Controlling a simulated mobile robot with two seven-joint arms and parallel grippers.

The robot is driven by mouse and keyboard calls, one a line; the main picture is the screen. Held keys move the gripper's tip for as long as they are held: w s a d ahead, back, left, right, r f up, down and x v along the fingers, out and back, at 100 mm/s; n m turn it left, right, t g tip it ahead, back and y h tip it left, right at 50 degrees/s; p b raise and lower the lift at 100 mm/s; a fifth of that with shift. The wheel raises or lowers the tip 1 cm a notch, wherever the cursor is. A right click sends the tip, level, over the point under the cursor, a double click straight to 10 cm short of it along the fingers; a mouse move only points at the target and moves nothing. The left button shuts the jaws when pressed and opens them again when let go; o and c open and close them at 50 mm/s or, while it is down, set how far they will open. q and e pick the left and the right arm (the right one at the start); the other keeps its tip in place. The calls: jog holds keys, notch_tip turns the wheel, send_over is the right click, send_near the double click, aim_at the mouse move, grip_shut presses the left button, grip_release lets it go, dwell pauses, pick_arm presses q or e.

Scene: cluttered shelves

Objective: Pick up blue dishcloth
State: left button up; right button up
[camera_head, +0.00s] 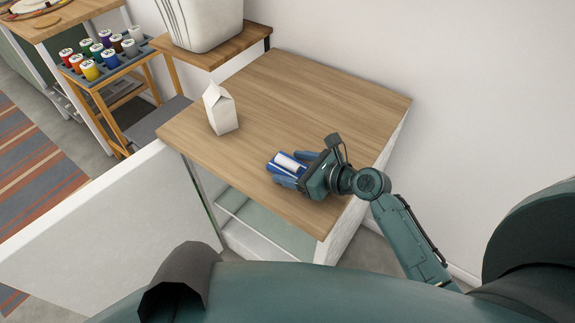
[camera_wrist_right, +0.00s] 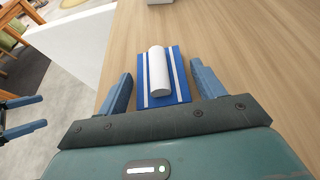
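The blue dishcloth (camera_head: 277,168) lies on the wooden top of a white cabinet, near its front right edge. In the right wrist view the dishcloth (camera_wrist_right: 182,88) is flat and blue with white stripes, with a white roll (camera_wrist_right: 158,70) along its middle. I cannot tell whether the roll is part of the cloth. My right gripper (camera_head: 292,169) is open, low over the cabinet top. In the right wrist view its fingers (camera_wrist_right: 161,80) stand on either side of the cloth's near part. My left gripper (camera_wrist_right: 24,115) shows at the left edge of that view, open and empty, away from the cloth.
A white carton (camera_head: 221,110) stands on the wooden cabinet top (camera_head: 330,95), left of the cloth. A white door panel (camera_head: 110,225) stands open at the cabinet's front left. A white bin (camera_head: 203,22) and a rack of colored jars (camera_head: 103,55) are farther back. The cabinet top's back is clear.

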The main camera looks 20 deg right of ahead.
jog(key=c, duration=0.7)
jog(key=shift+c, duration=0.3)
jog(key=shift+r, duration=0.1)
